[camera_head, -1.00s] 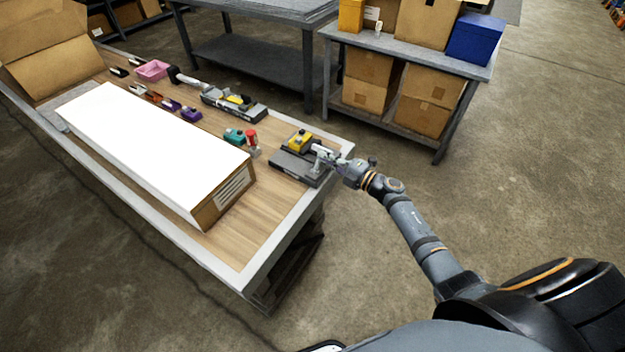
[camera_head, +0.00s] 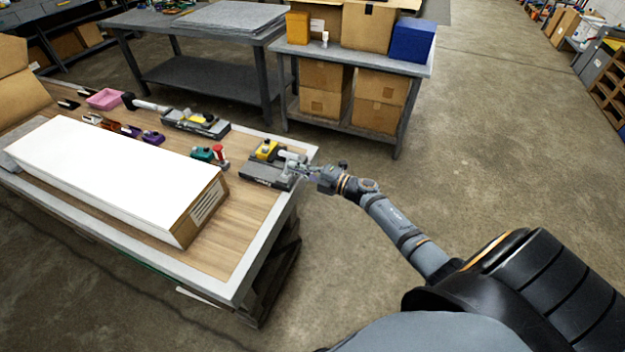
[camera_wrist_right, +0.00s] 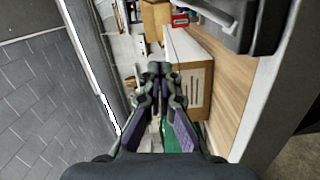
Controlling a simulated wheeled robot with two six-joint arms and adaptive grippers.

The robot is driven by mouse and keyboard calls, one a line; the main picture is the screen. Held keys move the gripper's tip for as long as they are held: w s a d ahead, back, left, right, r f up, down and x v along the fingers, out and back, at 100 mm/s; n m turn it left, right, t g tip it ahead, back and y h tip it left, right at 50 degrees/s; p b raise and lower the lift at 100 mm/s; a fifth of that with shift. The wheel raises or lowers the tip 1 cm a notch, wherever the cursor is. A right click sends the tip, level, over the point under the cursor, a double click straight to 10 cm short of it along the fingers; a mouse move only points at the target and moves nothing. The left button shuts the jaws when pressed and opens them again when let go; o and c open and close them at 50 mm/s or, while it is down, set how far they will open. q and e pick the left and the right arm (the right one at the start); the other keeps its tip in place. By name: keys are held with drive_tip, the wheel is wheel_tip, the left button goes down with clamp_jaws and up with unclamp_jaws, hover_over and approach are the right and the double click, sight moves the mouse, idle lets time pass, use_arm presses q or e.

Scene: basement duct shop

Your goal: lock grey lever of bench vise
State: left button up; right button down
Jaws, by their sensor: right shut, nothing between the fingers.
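A dark grey bench vise with a yellow part (camera_head: 266,170) sits at the right end of the wooden table. A light grey lever-like piece shows on its right side, partly hidden by my gripper. My right gripper (camera_head: 298,170) is at the vise's right side in the head view; I cannot tell whether it touches. In the right wrist view its fingers (camera_wrist_right: 160,72) are together and hold nothing. A grey body, likely the vise (camera_wrist_right: 250,18), fills the upper right there, to the side of the fingers. My left gripper is not in view.
A long white-topped box (camera_head: 110,165) covers much of the table (camera_head: 240,230). A red-topped item (camera_head: 219,152), a teal item (camera_head: 203,154) and another grey-yellow device (camera_head: 195,122) stand near the back edge. A shelf with cartons and a blue box (camera_head: 411,40) stands behind.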

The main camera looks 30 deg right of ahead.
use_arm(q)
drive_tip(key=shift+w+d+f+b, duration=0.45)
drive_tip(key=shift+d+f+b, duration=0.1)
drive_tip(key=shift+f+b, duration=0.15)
use_arm(e)
drive_tip(key=d+v, duration=0.1)
drive_tip(key=v, duration=0.6)
drive_tip(key=shift+w+d+f, duration=0.2)
drive_tip(key=shift+w+f, duration=0.1)
drive_tip(key=shift+f, duration=0.1)
